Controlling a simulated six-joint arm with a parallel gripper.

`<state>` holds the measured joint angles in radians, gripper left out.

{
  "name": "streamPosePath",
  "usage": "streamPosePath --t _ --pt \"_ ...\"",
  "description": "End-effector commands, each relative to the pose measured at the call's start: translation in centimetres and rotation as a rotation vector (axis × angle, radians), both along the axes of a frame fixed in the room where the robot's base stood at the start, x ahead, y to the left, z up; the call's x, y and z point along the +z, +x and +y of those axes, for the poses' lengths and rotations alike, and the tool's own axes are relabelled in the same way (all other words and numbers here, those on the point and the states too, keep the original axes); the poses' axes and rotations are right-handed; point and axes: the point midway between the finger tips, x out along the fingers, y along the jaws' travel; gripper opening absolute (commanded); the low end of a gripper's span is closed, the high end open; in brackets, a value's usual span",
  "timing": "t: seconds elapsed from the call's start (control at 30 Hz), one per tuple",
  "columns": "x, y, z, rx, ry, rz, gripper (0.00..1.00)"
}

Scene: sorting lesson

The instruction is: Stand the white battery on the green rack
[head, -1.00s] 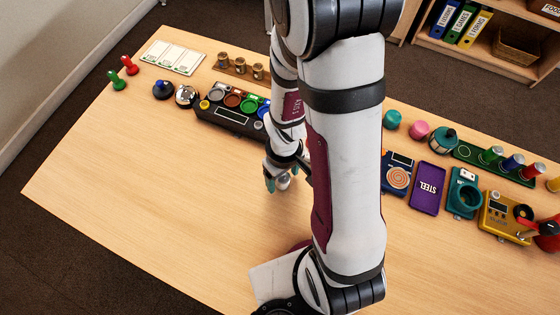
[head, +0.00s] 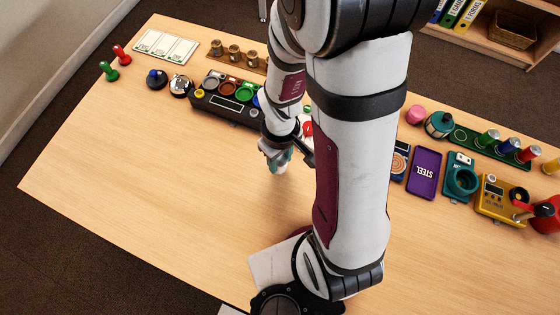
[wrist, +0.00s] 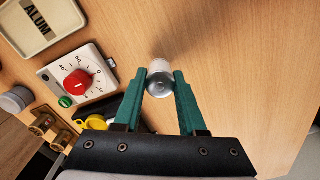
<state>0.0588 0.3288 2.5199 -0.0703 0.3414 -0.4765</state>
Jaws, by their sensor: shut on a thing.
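The white battery (wrist: 160,67), with a silvery end, is between the two teal fingers of my gripper (wrist: 160,85) in the wrist view. The fingers are shut on it near that end. In the head view my gripper (head: 277,160) is over the middle of the table, with a little of the battery showing below it. I cannot tell whether the battery touches the table. The green rack (head: 462,136) is at the right, well away from my gripper. Green, blue and red batteries stand on it in a row, and its left end looks free.
A purple STEEL tray (head: 425,174), a teal device (head: 461,182) and a yellow meter (head: 499,201) stand in front of the rack. A teal lantern-like jar (head: 439,124) is beside its left end. A white box with a red dial (wrist: 77,81) is near my gripper. The front table is clear.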

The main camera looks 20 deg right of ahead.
Motion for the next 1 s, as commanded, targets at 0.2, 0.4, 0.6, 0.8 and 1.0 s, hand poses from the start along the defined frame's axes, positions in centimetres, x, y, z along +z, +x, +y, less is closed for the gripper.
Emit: streamPosePath --t 0.2,0.4,0.6,0.8,1.0 --pt "5.7 0.2 0.0 0.0 0.0 -0.009 0.0" --pt "7.4 0.1 -0.1 -0.007 0.0 -0.001 0.0" --pt "7.7 1.7 -2.7 -0.287 -0.002 0.006 0.0" --pt "8.2 4.0 -8.8 -0.864 0.0 0.02 0.0" --pt "8.7 4.5 -16.8 -1.522 0.014 0.036 0.0"
